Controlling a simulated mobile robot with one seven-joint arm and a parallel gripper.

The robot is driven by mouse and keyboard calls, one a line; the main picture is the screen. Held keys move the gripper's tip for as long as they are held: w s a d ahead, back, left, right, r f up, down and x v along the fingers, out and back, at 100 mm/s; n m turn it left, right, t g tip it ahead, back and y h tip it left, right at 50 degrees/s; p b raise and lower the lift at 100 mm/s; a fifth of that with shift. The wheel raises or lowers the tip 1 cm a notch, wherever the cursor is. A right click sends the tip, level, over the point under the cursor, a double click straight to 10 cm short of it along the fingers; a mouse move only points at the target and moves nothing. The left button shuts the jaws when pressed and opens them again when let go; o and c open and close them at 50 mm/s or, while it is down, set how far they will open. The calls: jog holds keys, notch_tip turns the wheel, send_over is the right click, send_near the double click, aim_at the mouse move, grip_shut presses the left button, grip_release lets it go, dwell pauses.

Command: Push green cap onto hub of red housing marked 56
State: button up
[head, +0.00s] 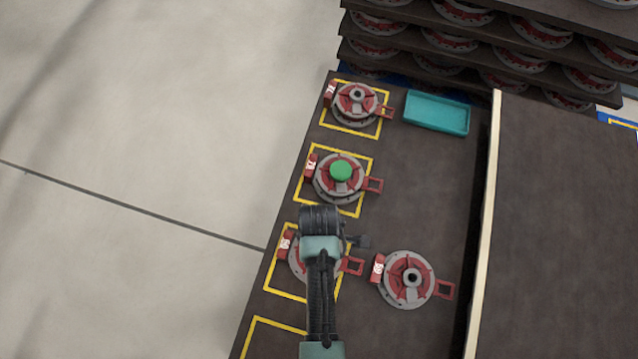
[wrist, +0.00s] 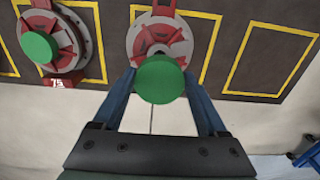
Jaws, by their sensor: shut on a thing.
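My gripper (wrist: 159,82) is shut on a green cap (wrist: 161,86), one finger on each side of it. In the wrist view the cap overlaps the near edge of a red and grey housing (wrist: 176,29), whose hub shows just beyond the cap; I cannot tell the height gap. In the head view my gripper (head: 320,222) partly covers this housing (head: 298,262). A second housing (head: 324,187) carries a green cap (head: 341,170) on its hub. Two more housings, at the far end (head: 345,114) and at right (head: 395,285), have bare hubs. I cannot surely read 56 on any tag.
The housings stand on a dark table (head: 440,190), mostly inside yellow outlined squares; the right one stands outside them. A teal tray (head: 437,112) sits at the back. A raised dark panel (head: 560,200) borders the right. Stacked shelves of housings (head: 480,40) stand behind.

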jog(key=shift+f+b, duration=4.15)
jog(key=shift+b, duration=0.5)
jog(key=shift+f, duration=0.45)
jog(key=o, duration=1.2)
